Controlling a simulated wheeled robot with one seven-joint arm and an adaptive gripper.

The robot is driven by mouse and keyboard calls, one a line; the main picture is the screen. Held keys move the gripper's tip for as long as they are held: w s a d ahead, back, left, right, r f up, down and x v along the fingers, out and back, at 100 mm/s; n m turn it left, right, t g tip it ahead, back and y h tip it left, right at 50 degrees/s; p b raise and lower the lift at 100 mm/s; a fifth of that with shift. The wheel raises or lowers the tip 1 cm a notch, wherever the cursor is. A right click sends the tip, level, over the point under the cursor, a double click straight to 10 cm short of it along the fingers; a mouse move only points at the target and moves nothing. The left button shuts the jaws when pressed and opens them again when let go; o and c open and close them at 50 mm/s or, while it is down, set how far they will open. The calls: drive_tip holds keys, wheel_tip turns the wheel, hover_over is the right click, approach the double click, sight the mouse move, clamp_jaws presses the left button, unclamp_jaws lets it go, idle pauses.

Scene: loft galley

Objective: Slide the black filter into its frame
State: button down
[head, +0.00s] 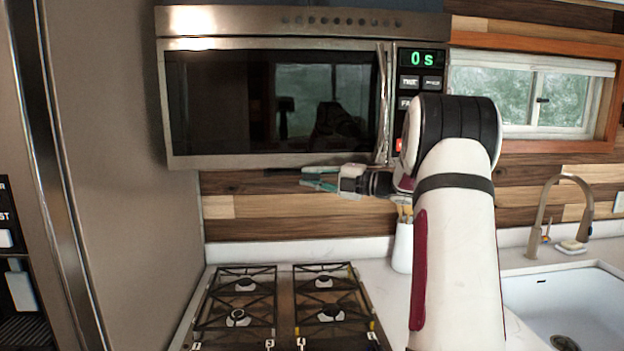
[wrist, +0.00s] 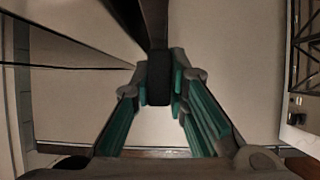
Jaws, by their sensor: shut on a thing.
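My gripper (head: 308,179), with teal finger pads, is just under the bottom edge of the microwave (head: 270,110), pointing left. In the wrist view its fingers (wrist: 159,90) close on a black piece, the black filter (wrist: 158,76), whose dark narrow side runs up and out of the picture. In the head view only a thin dark edge shows by the fingertips, close beneath the microwave. The filter's frame is not clearly seen; the microwave's underside is hidden from the head view. I cannot tell whether the filter touches it.
A gas stove (head: 285,305) lies below, with free air between. A tall steel-sided cabinet or fridge (head: 120,150) stands left. A white utensil holder (head: 402,248) is behind my arm. A sink (head: 565,305) and tap (head: 545,215) are at right.

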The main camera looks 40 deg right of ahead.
drive_tip(key=shift+w+d, duration=0.25)
drive_tip(key=shift+w, duration=0.1)
drive_tip(key=c, duration=1.5)
unclamp_jaws()
drive_tip(key=shift+s, duration=0.1)
drive_tip(key=v, duration=1.1)
drive_tip(key=shift+s+d, duration=0.15)
drive_tip(key=shift+s, duration=0.25)
